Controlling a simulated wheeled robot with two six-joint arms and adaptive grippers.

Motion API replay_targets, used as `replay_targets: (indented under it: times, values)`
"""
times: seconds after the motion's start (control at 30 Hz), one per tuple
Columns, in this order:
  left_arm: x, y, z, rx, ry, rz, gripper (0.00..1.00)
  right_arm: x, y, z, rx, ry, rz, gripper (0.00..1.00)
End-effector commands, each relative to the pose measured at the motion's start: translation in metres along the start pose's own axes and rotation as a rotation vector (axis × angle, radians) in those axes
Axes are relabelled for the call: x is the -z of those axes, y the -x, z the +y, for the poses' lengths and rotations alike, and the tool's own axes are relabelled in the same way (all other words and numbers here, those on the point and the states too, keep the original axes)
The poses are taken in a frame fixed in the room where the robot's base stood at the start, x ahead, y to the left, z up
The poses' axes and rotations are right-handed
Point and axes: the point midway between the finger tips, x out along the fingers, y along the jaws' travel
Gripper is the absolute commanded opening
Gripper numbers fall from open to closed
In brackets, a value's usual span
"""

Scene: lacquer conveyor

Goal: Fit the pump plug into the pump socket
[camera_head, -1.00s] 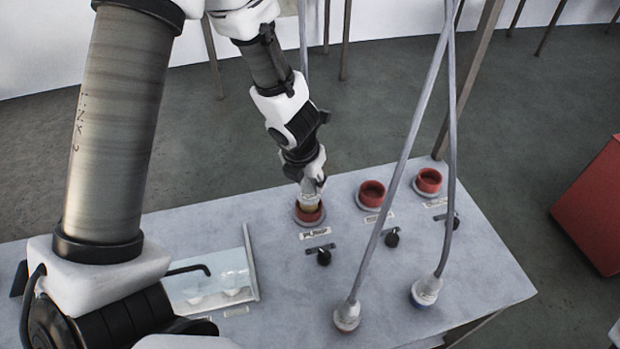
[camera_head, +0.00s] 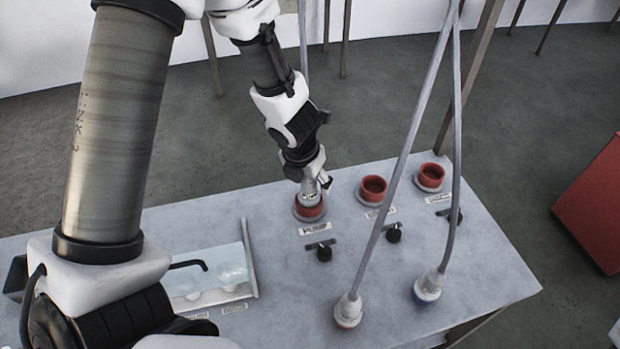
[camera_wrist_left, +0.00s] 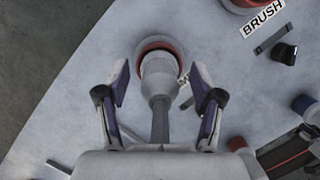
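The pump plug (camera_head: 309,194), a pale grey plug on a cable, stands upright in the red pump socket (camera_head: 309,211) at the far edge of the table. In the left wrist view the plug (camera_wrist_left: 158,76) covers most of the socket, whose red rim (camera_wrist_left: 160,44) shows behind it. How deep the plug sits is hard to tell. My left gripper (camera_head: 315,181) is just above the socket. In the left wrist view its fingers (camera_wrist_left: 160,86) stand wide apart on either side of the plug, with gaps to it. My right gripper is not in view.
Two more red sockets (camera_head: 373,187) (camera_head: 430,176) stand to the right, with black knobs (camera_head: 393,235) in front. Two other cabled plugs (camera_head: 348,311) (camera_head: 428,287) stand near the front edge, their cables rising across the view. A clear-walled tray (camera_head: 212,280) lies at left.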

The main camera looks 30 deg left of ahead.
Motion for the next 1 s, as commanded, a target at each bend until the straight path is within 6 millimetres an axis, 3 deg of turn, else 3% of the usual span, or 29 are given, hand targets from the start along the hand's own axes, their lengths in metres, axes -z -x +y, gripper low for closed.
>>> replay_targets:
  times: [0.27,0.47,0.77,1.0]
  values:
    - [0.0,0.001,0.0,0.0,0.0,0.0,0.67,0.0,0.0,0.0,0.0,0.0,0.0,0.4]
    - [-0.001,0.015,0.001,-0.003,0.002,-0.003,0.67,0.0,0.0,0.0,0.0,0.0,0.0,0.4]
    - [-0.001,0.055,0.001,-0.003,0.004,-0.004,0.67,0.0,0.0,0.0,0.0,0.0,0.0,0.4]
    - [-0.002,0.099,0.0,-0.001,0.002,-0.006,0.67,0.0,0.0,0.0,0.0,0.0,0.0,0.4]
